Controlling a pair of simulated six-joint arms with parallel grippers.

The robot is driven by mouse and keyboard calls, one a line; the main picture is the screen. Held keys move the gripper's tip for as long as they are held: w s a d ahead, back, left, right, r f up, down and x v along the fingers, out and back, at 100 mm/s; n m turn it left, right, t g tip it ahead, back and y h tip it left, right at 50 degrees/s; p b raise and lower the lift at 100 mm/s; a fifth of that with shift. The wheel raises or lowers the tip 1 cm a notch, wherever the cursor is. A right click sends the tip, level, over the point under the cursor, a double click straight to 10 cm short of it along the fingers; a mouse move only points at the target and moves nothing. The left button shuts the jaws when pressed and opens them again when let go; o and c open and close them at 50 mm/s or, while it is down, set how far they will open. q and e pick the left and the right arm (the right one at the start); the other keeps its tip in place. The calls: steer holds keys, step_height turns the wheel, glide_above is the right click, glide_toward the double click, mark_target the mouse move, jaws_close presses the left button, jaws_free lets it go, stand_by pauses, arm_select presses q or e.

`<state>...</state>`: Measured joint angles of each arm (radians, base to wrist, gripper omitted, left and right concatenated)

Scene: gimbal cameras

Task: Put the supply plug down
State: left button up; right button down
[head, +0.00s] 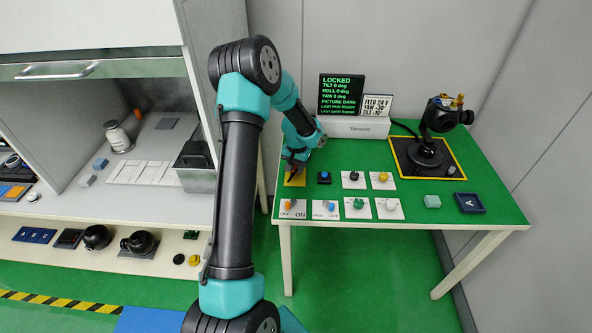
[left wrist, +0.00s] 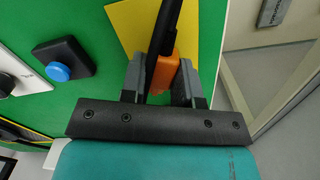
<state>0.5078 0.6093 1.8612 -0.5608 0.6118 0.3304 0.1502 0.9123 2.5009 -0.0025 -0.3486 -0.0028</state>
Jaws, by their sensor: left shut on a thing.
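My left gripper (head: 293,172) is at the left end of the green table (head: 400,222), over a yellow pad (head: 299,181). In the left wrist view its two grey fingers are shut on the orange supply plug (left wrist: 162,77), with a black cable or stem rising across the view from it. The yellow pad (left wrist: 128,22) lies right beyond the fingertips. I cannot tell whether the plug touches the pad. In the head view the plug is mostly hidden by the gripper. My right gripper is in neither view.
A blue push button (head: 324,177) stands just right of the pad. Several knob and switch plates (head: 356,208) fill the table front. A gimbal camera (head: 427,151) stands on a black mat at the back right.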

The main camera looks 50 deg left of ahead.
arm_select(q)
steer(key=shift+f, duration=0.7)
steer(key=shift+f, duration=0.15)
steer(key=o, duration=1)
steer(key=r, duration=1.2)
steer(key=shift+w+r, duration=0.2)
